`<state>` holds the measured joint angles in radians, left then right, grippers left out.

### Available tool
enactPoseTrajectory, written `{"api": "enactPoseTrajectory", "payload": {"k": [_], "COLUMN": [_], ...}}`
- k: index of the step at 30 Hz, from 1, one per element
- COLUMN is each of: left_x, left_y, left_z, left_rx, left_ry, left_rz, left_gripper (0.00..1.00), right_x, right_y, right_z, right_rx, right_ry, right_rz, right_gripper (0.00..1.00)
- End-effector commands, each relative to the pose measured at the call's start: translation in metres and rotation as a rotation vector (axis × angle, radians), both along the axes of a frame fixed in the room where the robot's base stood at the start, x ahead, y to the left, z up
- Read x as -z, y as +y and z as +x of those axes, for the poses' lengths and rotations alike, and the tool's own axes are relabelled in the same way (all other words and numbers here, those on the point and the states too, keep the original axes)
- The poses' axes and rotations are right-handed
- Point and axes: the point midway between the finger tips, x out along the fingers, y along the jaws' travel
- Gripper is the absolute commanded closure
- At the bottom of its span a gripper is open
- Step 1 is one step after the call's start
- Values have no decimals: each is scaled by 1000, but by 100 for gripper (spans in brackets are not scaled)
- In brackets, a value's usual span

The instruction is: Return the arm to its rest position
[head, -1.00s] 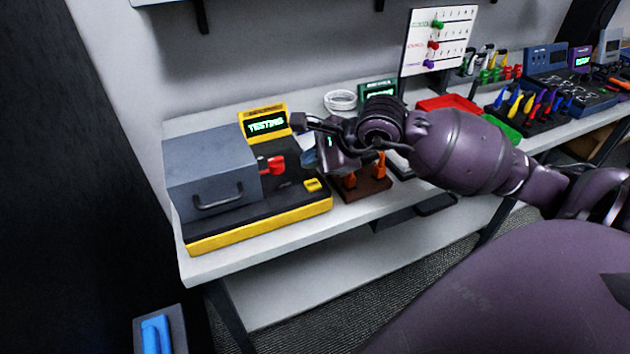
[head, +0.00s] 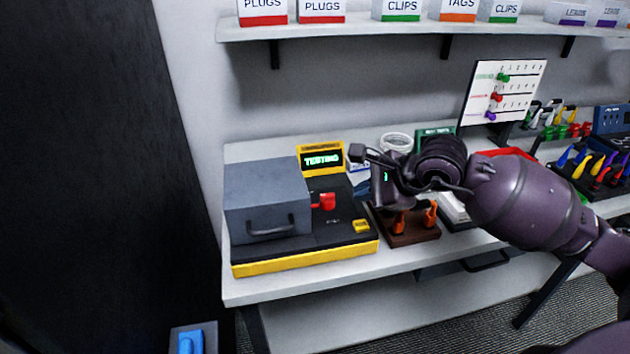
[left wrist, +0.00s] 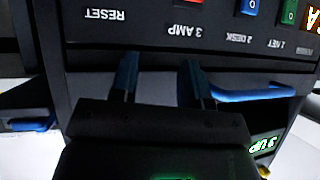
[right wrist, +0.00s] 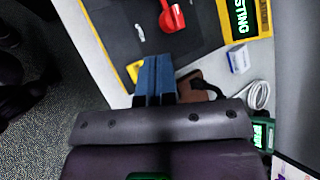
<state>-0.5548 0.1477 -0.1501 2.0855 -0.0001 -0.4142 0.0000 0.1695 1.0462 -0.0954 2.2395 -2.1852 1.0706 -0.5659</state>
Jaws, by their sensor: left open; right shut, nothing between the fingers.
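My right gripper (head: 364,188) hangs over the bench, just right of the tester's red lever (head: 325,202). In the right wrist view its blue fingers (right wrist: 155,72) are together with nothing between them. They point toward the black and yellow tester (right wrist: 130,30). My left gripper is out of the head view. In the left wrist view its two fingers (left wrist: 160,80) are apart and empty, in front of a dark panel (left wrist: 150,55) labelled RESET and 3 AMP. A blue handle (left wrist: 245,95) is right of the fingers; whether they touch the panel is unclear.
The tester with a grey hood (head: 265,198) stands at the bench's left end. A brown block (head: 415,236) with orange clips is below my right wrist. A white cable coil (head: 396,142) and a pegboard card (head: 503,92) are behind. A shelf (head: 340,29) with labelled boxes hangs above.

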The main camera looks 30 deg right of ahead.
Motion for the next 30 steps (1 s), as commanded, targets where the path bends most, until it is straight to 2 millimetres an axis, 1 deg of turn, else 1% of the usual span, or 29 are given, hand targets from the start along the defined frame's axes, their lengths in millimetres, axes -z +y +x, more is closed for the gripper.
{"api": "enactPoseTrajectory", "payload": {"k": [4,6,8,11,14,15,17,18,20,21,23,24,26,27,29,30], "left_x": [0,0,1,1,2,3,4,5,6,6,7,7,8,9,10,11], "left_y": [1,1,2,2,2,2,2,2,2,2,1,1,0,0,0,0], "left_z": [0,0,-1,-1,-1,-2,-2,-3,-4,-4,-5,-6,-7,-7,-8,-9], "left_rx": [3,4,4,5,5,4,3,2,1,1,-2,-4,-6,-8,-9,-10], "left_ry": [1,1,2,3,4,6,8,9,11,12,13,14,16,17,19,21], "left_rz": [4,5,5,6,6,6,6,6,4,3,1,-1,-3,-4,-5,-6], "left_gripper": [57,57,57,57,57,57,57,57,57,57,57,57,57,57,57,57], "right_x": [0,4,9,23,34,37,40,41,42,43,46,48,53,58,67,74], "right_y": [1,4,11,31,55,63,72,78,82,84,84,83,79,75,68,62], "right_z": [0,-2,-6,-18,-34,-39,-46,-50,-55,-57,-60,-62,-64,-65,-68,-70], "right_rx": [0,-1,-1,8,40,62,103,135,191,234,306,358,444,508,608,682], "right_ry": [2,12,35,100,190,228,282,318,372,406,458,491,539,570,616,643], "right_rz": [4,34,96,284,555,670,840,955,1125,1237,1405,1517,1681,1790,1950,2054], "right_gripper": [100,100,100,100,100,100,100,100,100,100,100,100,100,100,100,100]}}
